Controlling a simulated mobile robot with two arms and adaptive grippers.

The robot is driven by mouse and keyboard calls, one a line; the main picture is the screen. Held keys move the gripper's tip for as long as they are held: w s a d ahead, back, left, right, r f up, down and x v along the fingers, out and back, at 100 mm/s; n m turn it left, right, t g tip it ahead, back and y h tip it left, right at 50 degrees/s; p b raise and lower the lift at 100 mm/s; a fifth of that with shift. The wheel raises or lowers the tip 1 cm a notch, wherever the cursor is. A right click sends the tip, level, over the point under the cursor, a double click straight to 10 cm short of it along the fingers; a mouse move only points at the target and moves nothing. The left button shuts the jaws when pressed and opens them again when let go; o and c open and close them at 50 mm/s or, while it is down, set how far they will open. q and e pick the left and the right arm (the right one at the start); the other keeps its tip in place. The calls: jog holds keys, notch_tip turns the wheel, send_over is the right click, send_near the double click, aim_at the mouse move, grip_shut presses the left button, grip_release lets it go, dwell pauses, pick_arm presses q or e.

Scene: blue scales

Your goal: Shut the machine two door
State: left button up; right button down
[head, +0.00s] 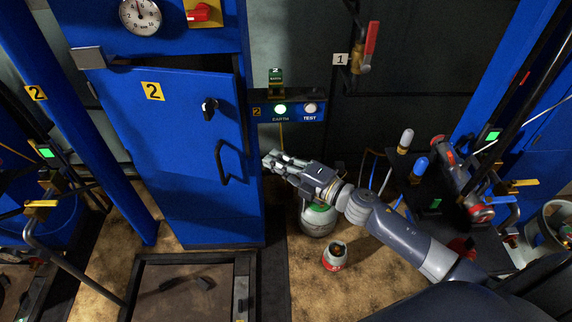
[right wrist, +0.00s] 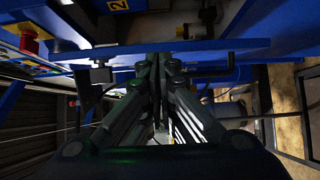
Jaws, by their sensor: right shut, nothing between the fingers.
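The machine two door (head: 175,150) is a tall blue panel with a yellow "2" label, a small black-and-white latch knob (head: 209,106) and a black bar handle (head: 223,162). A dark gap shows along its top edge, so it looks slightly ajar. My right gripper (head: 270,160) is shut and empty, just right of the handle by the door's right edge. In the right wrist view its fingers (right wrist: 161,66) point at the blue door panel (right wrist: 115,49); I cannot tell if they touch it. My left gripper is in neither view.
Right of the door is a panel with a lit green EARTH button (head: 280,109) and a TEST button (head: 310,108). A green-and-white canister (head: 318,218) and a small red-and-white can (head: 335,256) stand on the floor below my right arm. A blue post (head: 75,120) stands left.

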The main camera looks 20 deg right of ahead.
jog(key=s+a+f+m+t+h, duration=0.1)
jog(key=s+a+f+m+h, duration=0.15)
jog(key=s+a+f, duration=0.2)
jog(key=m+t+h+p, duration=0.2)
jog(key=h, duration=0.2)
send_near(226, 148)
jog(key=w+a, duration=0.1)
jog(key=a, duration=0.2)
jog(key=shift+w+d+r, duration=0.1)
jog(key=shift+w+d, duration=0.45)
jog(key=shift+w, duration=0.3)
jog(key=shift+w+d, duration=0.6)
jog(key=shift+w, duration=0.2)
